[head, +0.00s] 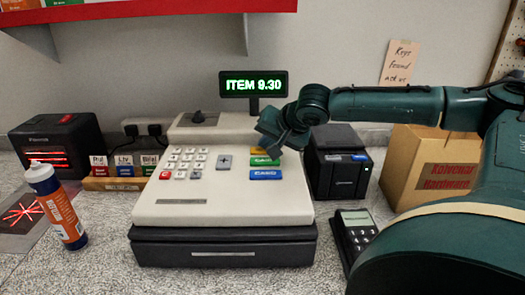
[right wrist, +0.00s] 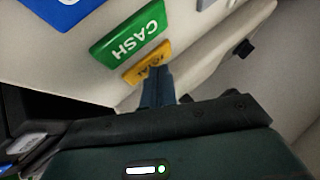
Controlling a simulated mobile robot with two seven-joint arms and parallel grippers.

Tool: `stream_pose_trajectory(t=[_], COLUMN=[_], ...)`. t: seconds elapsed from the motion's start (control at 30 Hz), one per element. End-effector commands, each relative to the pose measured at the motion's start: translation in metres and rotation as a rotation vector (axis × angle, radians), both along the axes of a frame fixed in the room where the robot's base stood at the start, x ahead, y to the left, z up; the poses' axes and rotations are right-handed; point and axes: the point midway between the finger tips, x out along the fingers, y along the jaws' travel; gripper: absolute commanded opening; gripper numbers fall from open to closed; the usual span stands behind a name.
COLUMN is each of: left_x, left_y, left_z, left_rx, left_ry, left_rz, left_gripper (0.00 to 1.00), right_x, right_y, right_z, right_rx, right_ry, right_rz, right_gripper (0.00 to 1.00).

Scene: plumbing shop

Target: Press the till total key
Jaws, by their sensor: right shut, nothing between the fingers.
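The cream till (head: 225,205) stands on the counter, its green display (head: 254,85) reading "ITEM 9.30". The yellow total key (head: 257,150) is the rearmost of the coloured keys at the till's right. In the right wrist view the yellow key (right wrist: 145,64) is partly covered by my fingers, its lettering cut off. My right gripper (head: 270,147) is shut and empty, fingertips at the yellow key; it also shows in the right wrist view (right wrist: 157,78). I cannot tell whether they touch. My left gripper is not in view.
The green cash key (head: 265,161) and blue card key (head: 266,174) lie in front of the yellow key. A black printer (head: 338,175), card terminal (head: 356,232) and cardboard box (head: 410,165) stand to the right. A tube (head: 57,210) and black scanner (head: 60,145) stand left.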

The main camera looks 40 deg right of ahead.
Motion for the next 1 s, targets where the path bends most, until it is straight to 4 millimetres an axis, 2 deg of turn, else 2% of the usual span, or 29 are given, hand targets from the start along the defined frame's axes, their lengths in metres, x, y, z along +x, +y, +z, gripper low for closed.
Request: stream_pose_trajectory(t=[0.63, 1.0], left_x=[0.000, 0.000], left_y=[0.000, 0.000], left_z=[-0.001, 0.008], left_rx=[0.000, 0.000], left_ry=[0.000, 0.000], left_rz=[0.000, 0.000], left_gripper=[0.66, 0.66], right_x=[0.000, 0.000], right_y=[0.000, 0.000], right_z=[-0.002, 0.010], right_rx=[0.000, 0.000], right_ry=[0.000, 0.001], right_rz=[0.000, -0.001], right_gripper=[0.00, 0.00])
